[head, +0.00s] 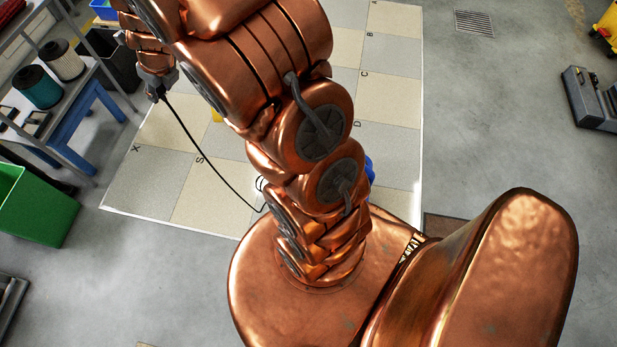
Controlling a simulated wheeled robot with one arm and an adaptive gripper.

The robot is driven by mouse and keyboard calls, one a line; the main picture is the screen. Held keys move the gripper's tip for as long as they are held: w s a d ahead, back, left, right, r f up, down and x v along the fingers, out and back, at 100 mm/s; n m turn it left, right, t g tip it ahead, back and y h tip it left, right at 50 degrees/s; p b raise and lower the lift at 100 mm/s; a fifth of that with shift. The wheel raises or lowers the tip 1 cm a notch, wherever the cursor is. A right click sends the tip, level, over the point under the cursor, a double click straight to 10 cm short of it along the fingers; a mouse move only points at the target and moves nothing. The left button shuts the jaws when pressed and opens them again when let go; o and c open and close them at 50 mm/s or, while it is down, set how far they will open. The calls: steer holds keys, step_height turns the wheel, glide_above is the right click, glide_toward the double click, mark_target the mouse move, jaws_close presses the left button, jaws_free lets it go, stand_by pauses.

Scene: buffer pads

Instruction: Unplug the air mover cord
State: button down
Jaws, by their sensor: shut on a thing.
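My gripper (155,90) is at the upper left, pointing down and shut on the end of the black air mover cord (205,154). The plug itself is too small to make out between the fingers. The cord slants down and right from the gripper, then goes out of sight behind my arm. A blue thing (371,168), perhaps the air mover, shows only as a sliver behind my arm. No outlet can be made out near the gripper.
A checkered floor mat (398,145) with letters lies under my arm. A shelf with spools (62,60), a blue-legged bench (88,112), a dark bin (112,62) and a green bin (35,205) stand at left. A grey machine (590,97) is at right. Floor between is clear.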

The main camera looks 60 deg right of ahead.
steer(key=s+d+f+n+g+h+b, duration=0.1)
steer(key=s+d+f+g+b, duration=0.2)
steer(key=s+d+f+b, duration=0.5)
steer(key=s+d+f+n+g+b, duration=0.1)
steer(key=s+d+f+g+b, duration=0.15)
steer(key=f+b, duration=0.65)
steer(key=s+d+f+n+g+h+b, duration=0.1)
steer(key=s+d+f+g+b, duration=0.35)
steer(key=f, duration=0.85)
steer(key=s+d+f+g+h+b, duration=0.1)
steer(key=s+d+f+b, duration=0.3)
steer(key=s+f+b, duration=0.4)
steer(key=s+d+f+g+h+b, duration=0.15)
steer(key=s+d+f+b, duration=0.25)
steer(key=s+b, duration=0.4)
steer(key=s+d+f+g+b, duration=0.2)
steer(key=s+d+f+b, duration=0.2)
steer(key=s+f+b, duration=0.45)
steer(key=shift+s+a+f+p, duration=0.1)
steer(key=shift+s+f+p, duration=0.2)
steer(key=shift+f, duration=0.45)
steer(key=shift+s+f+p, duration=0.2)
steer(key=shift+f+p, duration=0.25)
steer(key=shift+f, duration=0.35)
steer(key=shift+s+a+f+p, duration=0.1)
steer(key=shift+s+f+p, duration=0.2)
steer(key=shift+f, duration=0.45)
steer(key=shift+f+b, duration=0.35)
steer(key=shift+b, duration=0.8)
